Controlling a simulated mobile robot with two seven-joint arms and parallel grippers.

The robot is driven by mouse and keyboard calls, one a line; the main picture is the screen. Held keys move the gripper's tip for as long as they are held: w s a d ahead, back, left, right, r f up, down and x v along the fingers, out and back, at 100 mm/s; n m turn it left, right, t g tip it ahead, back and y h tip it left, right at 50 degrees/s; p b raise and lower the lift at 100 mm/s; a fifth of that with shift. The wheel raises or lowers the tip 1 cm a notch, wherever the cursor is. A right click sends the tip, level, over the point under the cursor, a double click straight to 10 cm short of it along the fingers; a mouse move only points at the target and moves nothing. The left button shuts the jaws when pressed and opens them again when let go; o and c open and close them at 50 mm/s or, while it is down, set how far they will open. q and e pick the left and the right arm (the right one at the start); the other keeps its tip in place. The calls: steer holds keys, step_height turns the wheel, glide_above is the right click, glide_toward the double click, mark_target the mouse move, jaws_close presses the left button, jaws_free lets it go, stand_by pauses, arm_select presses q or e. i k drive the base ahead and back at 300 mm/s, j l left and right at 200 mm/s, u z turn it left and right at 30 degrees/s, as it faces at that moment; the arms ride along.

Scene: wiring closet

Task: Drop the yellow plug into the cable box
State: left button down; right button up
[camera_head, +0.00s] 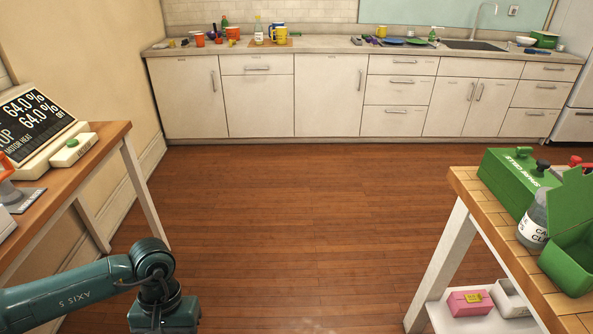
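I cannot make out a yellow plug in this view. No box is readable as the cable box. On the low shelf at the lower right sit a pink box (469,302) with a yellow patch on its front and a white open box (510,297) beside it. An open green box (573,262) with its lid up stands on the right table. My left arm reaches in from the lower left and bends down at its joint; its gripper is below the picture's edge. My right arm and gripper are not in view.
The right wooden table (466,182) also holds a green case (512,178) and a labelled bottle (533,227). A left table (118,130) carries a display (36,122). A cluttered kitchen counter (335,45) lines the back. The wooden floor (300,215) between is clear.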

mark_target(561, 275)
steer(key=i, duration=0.7)
steer(key=i+u, duration=0.15)
steer(key=i, duration=0.5)
steer(key=i+z, duration=0.25)
steer(key=i, duration=0.15)
steer(key=i+j+z, duration=0.3)
steer(key=i+l+z, duration=0.1)
steer(key=z, duration=2.85)
